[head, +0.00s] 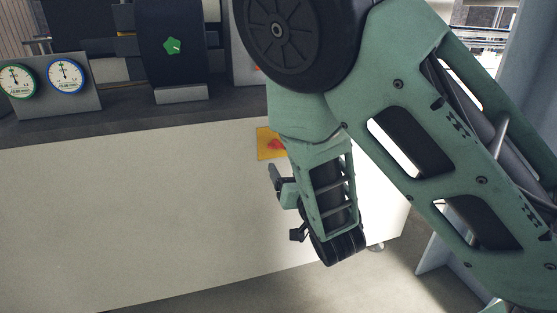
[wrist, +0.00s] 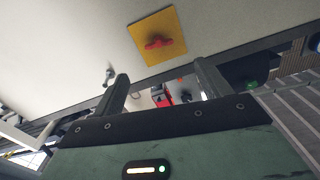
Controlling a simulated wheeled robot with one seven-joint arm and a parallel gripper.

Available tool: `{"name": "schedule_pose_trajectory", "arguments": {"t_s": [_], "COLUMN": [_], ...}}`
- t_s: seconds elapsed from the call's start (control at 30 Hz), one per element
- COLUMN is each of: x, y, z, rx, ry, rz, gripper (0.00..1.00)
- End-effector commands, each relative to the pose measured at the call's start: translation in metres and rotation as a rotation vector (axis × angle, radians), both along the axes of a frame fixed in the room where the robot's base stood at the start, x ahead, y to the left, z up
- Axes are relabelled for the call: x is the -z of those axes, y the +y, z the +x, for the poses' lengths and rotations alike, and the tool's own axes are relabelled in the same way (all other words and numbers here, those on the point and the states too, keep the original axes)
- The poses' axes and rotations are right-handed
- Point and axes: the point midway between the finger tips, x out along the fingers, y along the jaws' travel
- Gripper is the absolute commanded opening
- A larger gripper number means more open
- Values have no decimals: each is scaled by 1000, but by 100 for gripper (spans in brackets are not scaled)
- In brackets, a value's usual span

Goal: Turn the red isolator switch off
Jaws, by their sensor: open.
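The red isolator switch (wrist: 158,42) is a small red handle on a square yellow plate (wrist: 172,20), fixed to the pale front panel. In the wrist view it lies beyond and above the gap between my fingers, its handle roughly crosswise in the picture. In the head view the red handle (head: 275,145) and yellow plate (head: 263,143) are partly hidden behind my arm. My gripper (wrist: 162,84) is open and empty, its two dark fingers wide apart. In the head view my gripper (head: 285,206) is below the plate, apart from the switch.
On the dark ledge stand a green-rimmed gauge (head: 17,80), a blue-rimmed gauge (head: 66,76) and a black disc or reel with a green knob (head: 172,46). The pale panel (head: 130,215) left of my gripper is bare. Open floor (head: 360,285) lies below.

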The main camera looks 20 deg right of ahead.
Motion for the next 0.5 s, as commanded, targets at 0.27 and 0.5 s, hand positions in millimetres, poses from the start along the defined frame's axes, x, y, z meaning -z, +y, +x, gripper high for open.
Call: {"name": "schedule_pose_trajectory", "arguments": {"t_s": [0.27, 0.5], "x": [2, 1], "y": [-2, -2], "z": [16, 67], "rx": [-1, -1], "ry": [-2, -1], "rz": [0, -2], "gripper": [76, 76]}}
